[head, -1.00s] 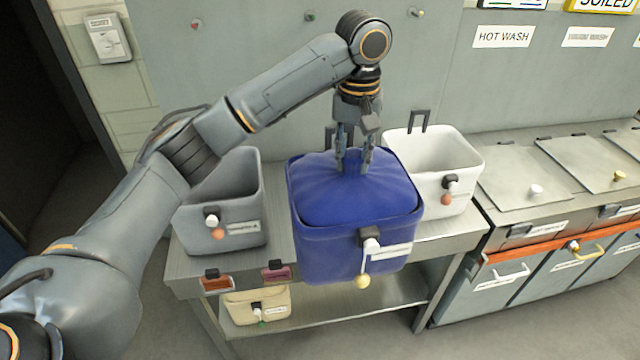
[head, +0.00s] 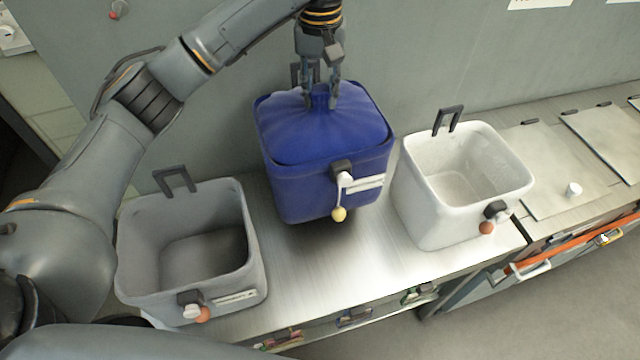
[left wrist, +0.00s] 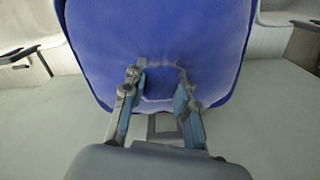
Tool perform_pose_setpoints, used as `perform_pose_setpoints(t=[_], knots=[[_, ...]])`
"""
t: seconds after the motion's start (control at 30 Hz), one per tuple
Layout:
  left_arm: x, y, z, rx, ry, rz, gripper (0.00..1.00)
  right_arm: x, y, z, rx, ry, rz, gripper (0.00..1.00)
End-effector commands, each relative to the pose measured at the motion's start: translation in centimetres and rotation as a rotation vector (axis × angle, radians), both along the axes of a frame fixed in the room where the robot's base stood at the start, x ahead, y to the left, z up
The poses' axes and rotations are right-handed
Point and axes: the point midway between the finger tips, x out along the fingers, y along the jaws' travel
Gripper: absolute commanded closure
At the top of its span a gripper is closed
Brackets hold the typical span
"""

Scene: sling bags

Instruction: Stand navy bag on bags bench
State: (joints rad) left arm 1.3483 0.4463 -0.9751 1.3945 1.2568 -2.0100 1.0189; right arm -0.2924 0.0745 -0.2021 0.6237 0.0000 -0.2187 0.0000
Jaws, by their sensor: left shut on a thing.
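The navy bag (head: 325,165) is upright, with a gathered top, a white label and a yellow bead on a cord at its front. My left gripper (head: 321,100) is shut on the gathered top of the bag from above. In the left wrist view the fingers (left wrist: 160,98) pinch the navy cloth (left wrist: 210,45). The bag is over the metal bench (head: 330,265), between a grey bin and a white bin, with a dark shadow under it; it looks slightly raised. My right gripper is not in view.
The grey open bin (head: 190,245) stands on the bench at left. The white open bin (head: 460,185) stands at right, close to the navy bag. The wall (head: 420,50) is behind.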

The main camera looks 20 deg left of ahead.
Motion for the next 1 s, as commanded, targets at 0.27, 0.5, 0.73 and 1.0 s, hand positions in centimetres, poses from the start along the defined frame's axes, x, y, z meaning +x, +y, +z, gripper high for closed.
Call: perform_pose_setpoints(t=[0.27, 0.5, 0.73, 1.0], knots=[[-0.2, -0.2, -4.7, -0.003, 0.004, -0.002, 1.0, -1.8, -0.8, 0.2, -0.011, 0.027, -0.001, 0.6], [-0.1, 0.0, -6.9, -0.001, 0.003, -0.001, 1.0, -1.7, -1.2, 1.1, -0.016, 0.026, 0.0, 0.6], [-0.1, -0.1, -9.3, -0.001, 0.001, -0.002, 1.0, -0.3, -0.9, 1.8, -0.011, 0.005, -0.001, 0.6], [-0.1, -0.1, -9.5, -0.001, 0.001, -0.002, 1.0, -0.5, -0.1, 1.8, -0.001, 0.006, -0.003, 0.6]])
